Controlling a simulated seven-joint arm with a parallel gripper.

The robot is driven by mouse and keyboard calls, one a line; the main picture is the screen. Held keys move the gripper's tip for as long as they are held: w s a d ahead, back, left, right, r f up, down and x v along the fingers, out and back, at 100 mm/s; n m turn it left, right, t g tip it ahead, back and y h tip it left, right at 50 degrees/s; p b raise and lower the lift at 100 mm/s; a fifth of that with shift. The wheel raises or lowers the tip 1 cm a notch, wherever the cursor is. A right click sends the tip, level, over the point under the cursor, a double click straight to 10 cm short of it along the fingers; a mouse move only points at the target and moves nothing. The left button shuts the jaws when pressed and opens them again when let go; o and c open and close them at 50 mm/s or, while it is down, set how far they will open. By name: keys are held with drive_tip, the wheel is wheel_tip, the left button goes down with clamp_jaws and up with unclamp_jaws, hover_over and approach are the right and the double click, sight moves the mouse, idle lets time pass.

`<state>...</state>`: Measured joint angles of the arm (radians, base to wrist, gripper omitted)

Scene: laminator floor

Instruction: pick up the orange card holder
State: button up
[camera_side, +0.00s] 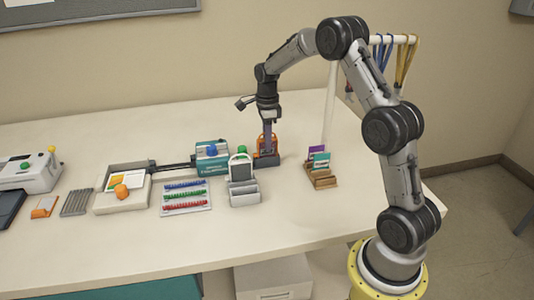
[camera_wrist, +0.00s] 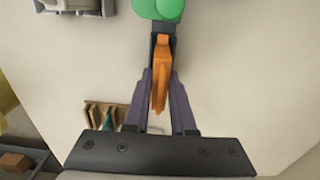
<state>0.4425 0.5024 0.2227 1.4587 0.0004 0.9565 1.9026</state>
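The orange card holder (camera_side: 261,142) stands upright in a dark base (camera_side: 267,160) at the back middle of the table in the side view. In the wrist view, the orange card holder (camera_wrist: 161,70) is seen narrow, from above, between my two fingers. My gripper (camera_side: 267,142) points straight down over it, and the fingers hide part of it in the side view. In the wrist view, my gripper (camera_wrist: 162,82) has one finger on each side of the holder, very close to it. I cannot tell whether the fingers press on it.
A green-topped item (camera_wrist: 158,8) is close beyond the holder in the wrist view. A teal box (camera_side: 212,158) and a grey-white stand (camera_side: 242,178) are left of my gripper. A wooden card rack (camera_side: 320,178) stands to the right. The front right tabletop is clear.

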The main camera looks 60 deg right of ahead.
clamp_jaws()
drive_tip(key=shift+r, duration=0.1)
